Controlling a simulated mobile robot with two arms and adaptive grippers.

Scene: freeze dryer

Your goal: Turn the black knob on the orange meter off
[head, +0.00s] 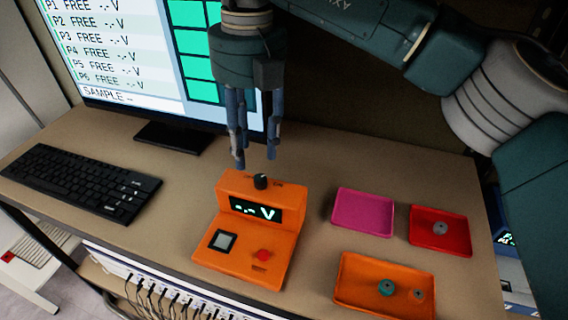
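The orange meter (246,246) stands on the table in the middle of the head view. Its dark display (254,209) is lit and reads "-.- V". The black knob (261,181) sits on the meter's upper top face, with small markings at its sides. My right gripper (256,160) points down just above and slightly behind the knob. Its fingers are apart with a gap between them, and nothing is held. The fingertips appear apart from the knob, though the exact height is hard to tell. My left gripper does not show.
A keyboard (78,182) lies at the left, and a monitor (128,50) stands behind. To the right are a pink tray (363,212), a red tray (455,241) with a grey disc, and an orange tray (365,297) with a green ring and a small disc.

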